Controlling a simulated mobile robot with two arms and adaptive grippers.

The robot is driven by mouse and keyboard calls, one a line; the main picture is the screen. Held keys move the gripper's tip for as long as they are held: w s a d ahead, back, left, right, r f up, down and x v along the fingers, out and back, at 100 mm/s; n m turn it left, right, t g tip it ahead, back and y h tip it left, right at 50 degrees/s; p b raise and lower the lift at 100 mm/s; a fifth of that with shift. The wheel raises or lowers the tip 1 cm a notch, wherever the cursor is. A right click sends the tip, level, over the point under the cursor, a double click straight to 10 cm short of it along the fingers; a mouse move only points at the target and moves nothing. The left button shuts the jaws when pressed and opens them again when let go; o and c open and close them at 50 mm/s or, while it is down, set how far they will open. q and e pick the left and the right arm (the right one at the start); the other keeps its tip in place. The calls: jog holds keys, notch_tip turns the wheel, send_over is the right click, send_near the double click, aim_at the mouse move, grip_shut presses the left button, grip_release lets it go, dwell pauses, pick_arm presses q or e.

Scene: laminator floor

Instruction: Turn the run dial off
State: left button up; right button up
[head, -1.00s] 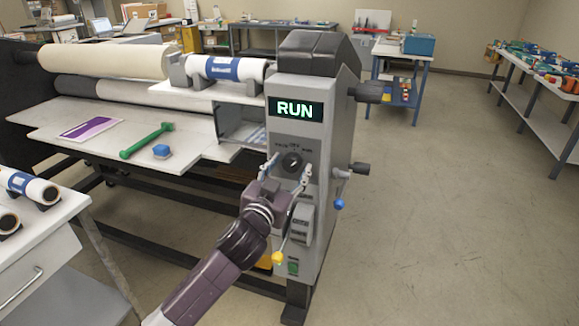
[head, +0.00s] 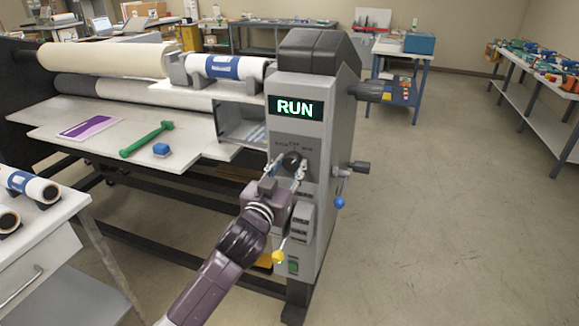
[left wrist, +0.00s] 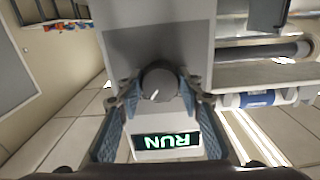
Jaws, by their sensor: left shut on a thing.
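The run dial (head: 291,160) is a dark round knob on the front of the grey control tower, below the display (head: 296,108), which reads RUN in green. In the left wrist view the dial (left wrist: 158,82) shows upside down, its white mark slanting toward the lower left. My left gripper (head: 284,170) is at the panel with one finger on each side of the dial, shut on it. In the left wrist view the two blue-grey fingers (left wrist: 158,88) flank the knob. My right gripper is in neither view.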

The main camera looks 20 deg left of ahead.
pick_arm(q)
jog(key=n, duration=0.3)
jog(key=shift+p, duration=0.4)
jog(key=n+p, duration=0.1)
jog(key=n, duration=0.2)
jog(key=shift+r, duration=0.1)
jog(key=shift+n, duration=0.5)
jog(key=o, duration=1.1)
jog(key=s, duration=1.2)
jog(key=shift+a, duration=0.15)
